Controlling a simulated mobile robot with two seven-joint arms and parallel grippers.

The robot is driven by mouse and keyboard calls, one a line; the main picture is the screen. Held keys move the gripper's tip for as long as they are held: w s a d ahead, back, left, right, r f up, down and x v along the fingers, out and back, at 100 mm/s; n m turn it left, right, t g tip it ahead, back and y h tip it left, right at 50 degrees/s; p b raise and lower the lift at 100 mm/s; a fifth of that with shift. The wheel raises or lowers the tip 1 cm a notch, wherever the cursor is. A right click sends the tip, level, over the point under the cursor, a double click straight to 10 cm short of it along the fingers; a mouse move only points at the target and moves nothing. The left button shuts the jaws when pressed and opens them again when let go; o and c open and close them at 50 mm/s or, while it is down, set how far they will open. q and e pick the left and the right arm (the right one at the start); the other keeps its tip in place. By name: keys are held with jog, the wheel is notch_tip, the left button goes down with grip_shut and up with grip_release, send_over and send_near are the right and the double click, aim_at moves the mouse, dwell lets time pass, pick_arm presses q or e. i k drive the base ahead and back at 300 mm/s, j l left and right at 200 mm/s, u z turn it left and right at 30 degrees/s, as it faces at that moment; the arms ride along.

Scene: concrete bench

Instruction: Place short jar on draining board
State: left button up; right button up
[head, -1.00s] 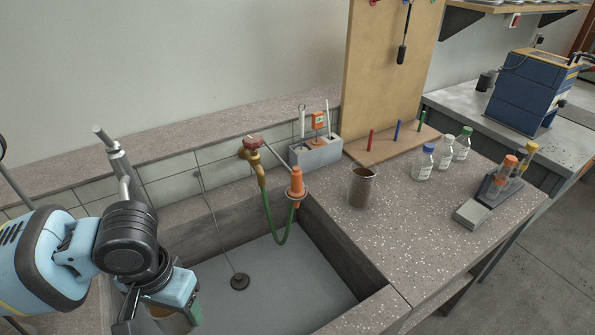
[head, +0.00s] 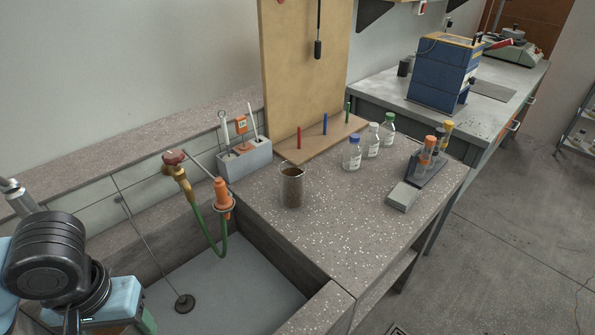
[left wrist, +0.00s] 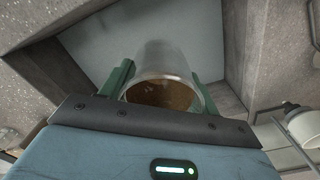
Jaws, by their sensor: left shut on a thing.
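The jar (left wrist: 165,62) is clear glass with brown contents, seen in the left wrist view. My left gripper (left wrist: 160,80) is shut on it, with a green finger on each side. In the head view my left gripper's body (head: 110,303) is at the bottom left, over the sink side, and the held jar is not clearly visible there. The speckled surface (head: 345,225) right of the sink appears to be the draining board. My right gripper is not in view.
A glass beaker with brown contents (head: 292,187) stands on the speckled surface near the sink. Capped bottles (head: 373,142) and a tube rack (head: 425,170) stand farther right. The tap (head: 178,172) and green hose hang over the sink (head: 225,288). The surface's front part is clear.

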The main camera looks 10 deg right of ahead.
aim_at(362, 218)
jog(key=i+l+z, duration=0.15)
jog(key=l, duration=0.3)
jog(key=i+l+z, duration=0.1)
jog(key=i+l, duration=0.15)
jog(key=l, duration=0.15)
jog(key=i+l+z, duration=0.15)
jog(key=i+l, duration=0.1)
jog(key=l, duration=0.1)
